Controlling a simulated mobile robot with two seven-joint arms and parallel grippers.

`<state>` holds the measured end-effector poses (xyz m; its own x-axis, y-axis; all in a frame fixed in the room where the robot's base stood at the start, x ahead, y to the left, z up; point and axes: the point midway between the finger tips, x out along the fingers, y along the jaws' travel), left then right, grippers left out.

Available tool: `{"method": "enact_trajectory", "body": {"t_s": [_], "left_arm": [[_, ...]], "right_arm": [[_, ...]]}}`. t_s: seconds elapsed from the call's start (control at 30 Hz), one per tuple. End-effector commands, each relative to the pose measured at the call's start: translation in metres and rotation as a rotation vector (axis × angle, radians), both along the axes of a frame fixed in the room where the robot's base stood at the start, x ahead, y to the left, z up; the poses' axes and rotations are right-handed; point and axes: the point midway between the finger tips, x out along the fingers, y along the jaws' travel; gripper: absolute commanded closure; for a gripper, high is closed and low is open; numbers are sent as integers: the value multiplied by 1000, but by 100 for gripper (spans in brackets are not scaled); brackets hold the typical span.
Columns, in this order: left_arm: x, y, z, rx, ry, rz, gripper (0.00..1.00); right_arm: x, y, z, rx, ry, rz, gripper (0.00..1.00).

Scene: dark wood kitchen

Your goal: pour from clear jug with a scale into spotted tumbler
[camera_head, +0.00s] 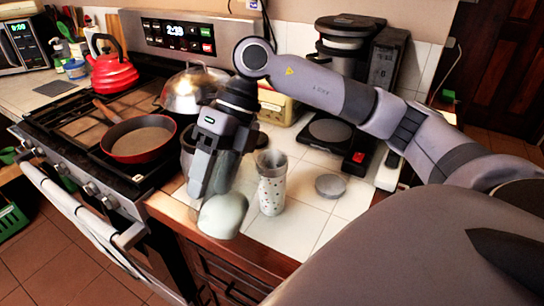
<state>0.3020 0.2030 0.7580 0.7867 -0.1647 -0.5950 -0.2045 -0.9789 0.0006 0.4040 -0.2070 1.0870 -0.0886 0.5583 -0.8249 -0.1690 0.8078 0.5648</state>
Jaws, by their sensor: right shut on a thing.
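The spotted tumbler (272,193) stands upright on the white tiled counter, near its front edge. It is pale with small coloured spots, and its upper part looks grey. My right gripper (208,188) points down just left of the tumbler and is shut on the clear jug with a scale (222,214). The jug and tumbler appear apart. My left gripper is not in view.
A round grey lid (330,186) lies right of the tumbler. A coffee machine (345,60) and a black scale (326,132) stand behind. The stove at left bears a red pan (138,138) and a red kettle (112,72). Bare tiles (290,228) lie in front.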

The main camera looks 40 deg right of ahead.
Motion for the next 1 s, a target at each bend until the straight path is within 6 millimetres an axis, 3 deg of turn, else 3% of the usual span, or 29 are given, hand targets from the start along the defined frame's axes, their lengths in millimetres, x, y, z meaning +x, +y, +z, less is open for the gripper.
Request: {"method": "enact_trajectory", "body": {"t_s": [0.5, 1.0], "left_arm": [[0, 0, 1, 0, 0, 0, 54], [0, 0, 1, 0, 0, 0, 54]], "right_arm": [[4, -27, 39, 333, 43, -4, 97], [5, -37, 52, 461, 58, -3, 97]]}}
